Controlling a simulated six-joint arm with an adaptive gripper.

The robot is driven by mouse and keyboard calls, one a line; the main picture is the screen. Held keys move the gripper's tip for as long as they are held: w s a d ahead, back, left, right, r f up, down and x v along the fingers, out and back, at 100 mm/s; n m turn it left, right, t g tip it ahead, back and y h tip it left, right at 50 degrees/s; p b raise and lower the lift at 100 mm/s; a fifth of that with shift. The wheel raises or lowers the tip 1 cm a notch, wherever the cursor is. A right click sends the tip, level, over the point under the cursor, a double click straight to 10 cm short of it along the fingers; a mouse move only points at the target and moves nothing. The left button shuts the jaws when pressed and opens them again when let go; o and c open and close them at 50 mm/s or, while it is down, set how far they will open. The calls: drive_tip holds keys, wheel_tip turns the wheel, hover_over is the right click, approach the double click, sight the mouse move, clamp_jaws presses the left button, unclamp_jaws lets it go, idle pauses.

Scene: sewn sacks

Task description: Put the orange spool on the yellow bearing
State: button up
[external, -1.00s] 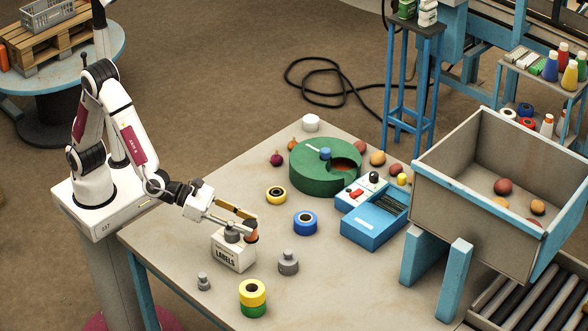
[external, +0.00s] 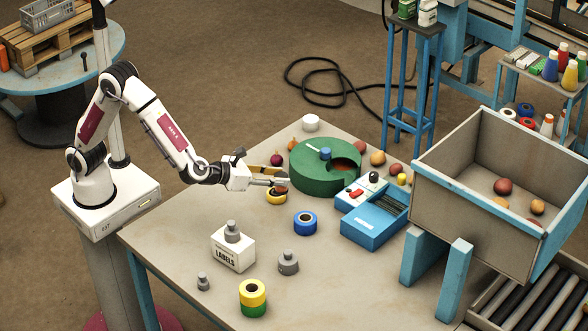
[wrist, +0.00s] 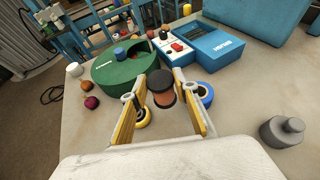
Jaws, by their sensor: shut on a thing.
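The orange spool (wrist: 162,98) has a dark top and sits between the fingertips of my gripper (wrist: 163,92), which is shut on it. In the external view the spool (external: 281,188) shows small at the tip of my gripper (external: 279,184). The yellow bearing (external: 276,198), a yellow ring with a dark centre, lies on the table just below the spool in that picture, partly hidden by it. In the wrist view the bearing (wrist: 143,117) is to the left of the spool, partly behind the left finger. The gap between spool and bearing is hard to judge.
A blue bearing (external: 305,223) lies nearby, right and in front. A green round drum (external: 312,180) stands close behind the gripper. A blue machine (external: 372,222) is to the right. The LABELS box (external: 233,252) and grey weights (external: 288,262) stand in front.

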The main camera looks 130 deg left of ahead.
sight(276, 192)
idle(0.3)
drive_tip(key=shift+f, duration=3.1)
drive_tip(key=shift+f, duration=1.9)
drive_tip(key=shift+f, duration=0.15)
drive_tip(key=o, duration=1)
drive_tip(key=shift+o, duration=0.2)
drive_tip(key=shift+s+d+r, duration=0.15)
drive_tip(key=shift+d+r, duration=0.25)
drive_tip(key=shift+d, duration=0.1)
drive_tip(key=v, duration=1.1)
